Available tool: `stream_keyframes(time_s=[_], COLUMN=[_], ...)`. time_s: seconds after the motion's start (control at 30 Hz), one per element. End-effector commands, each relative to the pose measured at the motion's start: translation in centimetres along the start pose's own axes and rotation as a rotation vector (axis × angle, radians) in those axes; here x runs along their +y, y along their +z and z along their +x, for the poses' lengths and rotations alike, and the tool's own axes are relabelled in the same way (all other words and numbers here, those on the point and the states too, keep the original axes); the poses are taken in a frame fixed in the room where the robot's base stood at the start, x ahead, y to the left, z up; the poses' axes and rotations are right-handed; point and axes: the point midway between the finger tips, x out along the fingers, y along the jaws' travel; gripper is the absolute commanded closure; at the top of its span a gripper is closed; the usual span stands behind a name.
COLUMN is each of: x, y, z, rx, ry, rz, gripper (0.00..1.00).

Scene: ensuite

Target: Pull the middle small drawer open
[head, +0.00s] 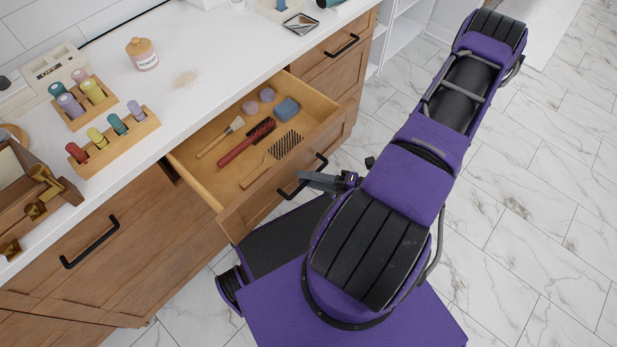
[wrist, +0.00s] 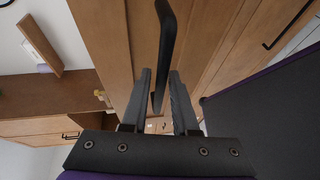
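The middle small drawer (head: 215,185) is pulled out from the wooden vanity. Its open inside shows a red brush, a comb, a blue block and other small items. Its black bar handle (head: 318,163) is on the front face. My gripper (head: 305,178) is at this handle. In the wrist view the dark handle (wrist: 166,45) runs between the two fingers of my gripper (wrist: 161,75). The fingers are apart, with narrow gaps showing beside the handle, so no firm hold shows. Part of the handle is hidden by my gripper in the head view.
The white counter (head: 215,60) holds a pink jar (head: 142,53), wooden racks with coloured rolls (head: 115,135) and a brown box (head: 25,195). Another handled drawer (head: 340,45) is shut farther back. Tiled floor (head: 540,200) is free to the right.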

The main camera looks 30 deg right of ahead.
Motion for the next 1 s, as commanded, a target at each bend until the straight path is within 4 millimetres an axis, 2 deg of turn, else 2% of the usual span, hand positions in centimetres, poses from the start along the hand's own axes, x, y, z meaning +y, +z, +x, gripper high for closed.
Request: stream_keyframes(time_s=[0.37,0.53,0.67,1.0], x=[-0.1,-0.1,-0.1,-0.1], y=[-0.1,0.0,0.1,0.0], z=[0.0,-1.3,-3.9,-12.2], rx=[0.002,0.000,-0.003,-0.003], ry=[-0.001,-0.003,-0.004,-0.003], rz=[0.002,0.000,0.000,0.000], gripper=[0.73,0.73,0.73,0.73])
